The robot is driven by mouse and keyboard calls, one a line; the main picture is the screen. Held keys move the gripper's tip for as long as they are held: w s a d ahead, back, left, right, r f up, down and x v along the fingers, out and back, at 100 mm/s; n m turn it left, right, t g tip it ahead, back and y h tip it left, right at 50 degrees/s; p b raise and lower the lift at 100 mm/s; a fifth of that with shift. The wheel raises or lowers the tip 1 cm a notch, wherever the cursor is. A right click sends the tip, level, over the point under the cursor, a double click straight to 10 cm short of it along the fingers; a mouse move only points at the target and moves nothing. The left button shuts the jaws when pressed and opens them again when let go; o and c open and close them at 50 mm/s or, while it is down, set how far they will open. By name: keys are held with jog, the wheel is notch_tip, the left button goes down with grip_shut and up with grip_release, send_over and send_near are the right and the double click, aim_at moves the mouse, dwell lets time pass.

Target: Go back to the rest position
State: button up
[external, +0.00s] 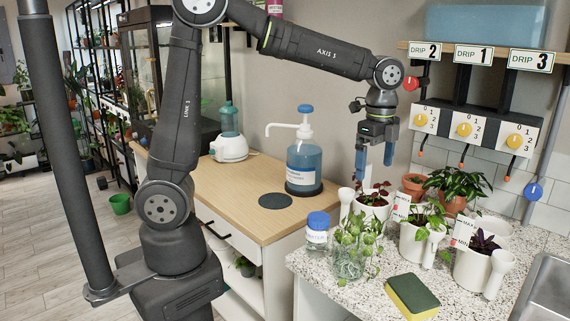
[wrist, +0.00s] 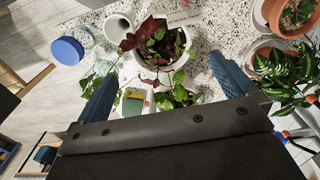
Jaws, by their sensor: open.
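My gripper (external: 376,160) hangs pointing down over the back of the speckled counter, above a white pot (external: 371,210) with a dark red-leaved plant (external: 378,190). The fingers are apart with nothing between them. In the wrist view the two blue fingers of my gripper (wrist: 165,85) stand wide apart. The red-leaved plant (wrist: 158,38) in its white pot lies ahead of them. The fingertips appear above the leaves; whether they touch any leaf cannot be told.
Several potted plants, a blue-lidded jar (external: 317,230), a glass of cuttings (external: 352,250) and a sponge (external: 412,297) crowd the counter. Drip dials (external: 464,130) hang right of my gripper. A pump bottle (external: 304,160) stands on the wooden top. Free room lies above the wooden top.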

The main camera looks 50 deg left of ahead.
aim_at(370, 202)
dwell(0.3)
jog(key=shift+f, duration=4.15)
